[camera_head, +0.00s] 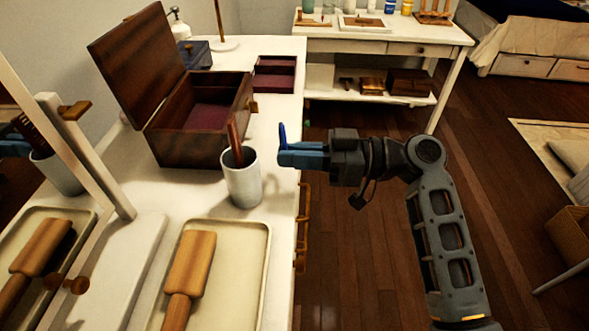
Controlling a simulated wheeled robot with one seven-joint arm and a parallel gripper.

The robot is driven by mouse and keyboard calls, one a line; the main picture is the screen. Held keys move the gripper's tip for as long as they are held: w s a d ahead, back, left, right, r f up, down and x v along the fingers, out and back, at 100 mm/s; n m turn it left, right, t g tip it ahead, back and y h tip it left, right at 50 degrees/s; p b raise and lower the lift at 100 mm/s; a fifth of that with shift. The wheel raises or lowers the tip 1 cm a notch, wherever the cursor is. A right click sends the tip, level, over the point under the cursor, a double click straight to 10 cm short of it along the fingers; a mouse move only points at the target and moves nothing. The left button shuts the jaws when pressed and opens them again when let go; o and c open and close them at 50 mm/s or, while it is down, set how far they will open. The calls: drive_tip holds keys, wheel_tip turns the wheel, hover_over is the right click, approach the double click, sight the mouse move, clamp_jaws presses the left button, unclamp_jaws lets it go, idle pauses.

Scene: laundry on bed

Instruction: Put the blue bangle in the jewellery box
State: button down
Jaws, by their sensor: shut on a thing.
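My gripper (290,154) is at the right edge of the white dresser top, pointing left, just right of the white cup. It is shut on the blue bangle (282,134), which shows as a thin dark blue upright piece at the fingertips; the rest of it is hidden. The jewellery box (185,150) is dark wood with a dark red lining. It stands open at the back left of my gripper, with its lid (138,62) tilted back to the left.
A tray (250,265) with a wooden-handled brush (190,262) lies in front. A mirror stands at left. A small red-lined tray (275,72) lies behind the box.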

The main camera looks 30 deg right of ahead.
sight(295, 190)
drive_tip(key=shift+s+a+f, duration=0.15)
drive_tip(key=shift+s+f, duration=0.05)
drive_tip(key=shift+f, duration=1.95)
drive_tip(key=shift+f, duration=0.2)
drive_tip(key=c, duration=1.2)
unclamp_jaws()
drive_tip(key=shift+o, duration=0.2)
drive_tip(key=shift+r, duration=0.15)
drive_tip(key=b+v, duration=0.2)
drive_tip(key=v, duration=1)
